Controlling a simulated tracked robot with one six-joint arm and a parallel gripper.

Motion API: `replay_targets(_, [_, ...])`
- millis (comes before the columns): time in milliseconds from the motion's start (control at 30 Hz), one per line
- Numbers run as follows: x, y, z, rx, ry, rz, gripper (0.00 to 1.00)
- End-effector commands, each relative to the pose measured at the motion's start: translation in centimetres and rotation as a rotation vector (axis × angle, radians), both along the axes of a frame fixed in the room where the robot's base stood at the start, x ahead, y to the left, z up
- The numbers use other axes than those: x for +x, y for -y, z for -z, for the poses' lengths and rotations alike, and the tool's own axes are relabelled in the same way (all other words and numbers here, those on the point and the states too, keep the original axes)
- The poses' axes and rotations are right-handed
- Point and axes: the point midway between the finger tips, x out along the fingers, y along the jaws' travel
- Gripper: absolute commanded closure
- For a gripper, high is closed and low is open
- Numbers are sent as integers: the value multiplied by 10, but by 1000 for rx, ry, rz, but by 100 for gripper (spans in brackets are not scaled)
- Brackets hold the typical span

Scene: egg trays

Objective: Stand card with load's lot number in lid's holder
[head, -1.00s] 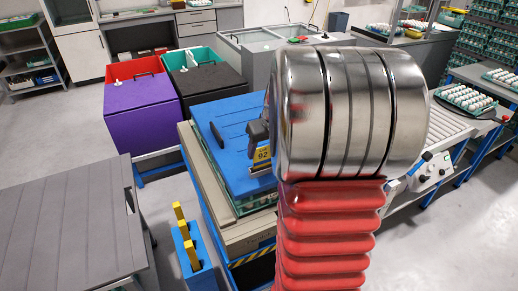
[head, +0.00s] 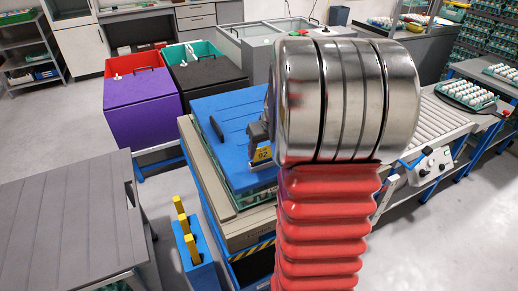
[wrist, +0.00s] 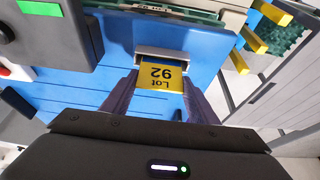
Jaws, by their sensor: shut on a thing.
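A yellow card reading "Lot 92" (wrist: 161,77) is between the fingers of my gripper (wrist: 160,85), which is shut on it. The card's far edge meets a silver holder (wrist: 166,53) on the blue lid; I cannot tell how deep it sits. In the head view the card (head: 263,154) stands upright at the lid's front right edge, below my dark gripper (head: 258,133). The blue lid (head: 225,115) lies on the stacked load of green egg trays (head: 250,197). My wrist hides the lid's right part.
A blue rack (head: 200,272) with several yellow cards (head: 184,224) stands in front of the load. A grey table (head: 65,220) is at the left. Purple (head: 140,100) and black (head: 208,88) bins stand behind. A roller conveyor (head: 440,118) runs at the right.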

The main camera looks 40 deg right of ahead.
Motion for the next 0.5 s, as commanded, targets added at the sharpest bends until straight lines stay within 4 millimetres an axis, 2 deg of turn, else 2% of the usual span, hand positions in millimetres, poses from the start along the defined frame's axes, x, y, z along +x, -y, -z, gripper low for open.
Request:
replay_targets(367, [0, 0, 3, 0, -1, 0, 68])
replay_targets(400, [0, 0, 3, 0, -1, 0, 45])
replay_targets(500, [0, 0, 3, 0, -1, 0, 38])
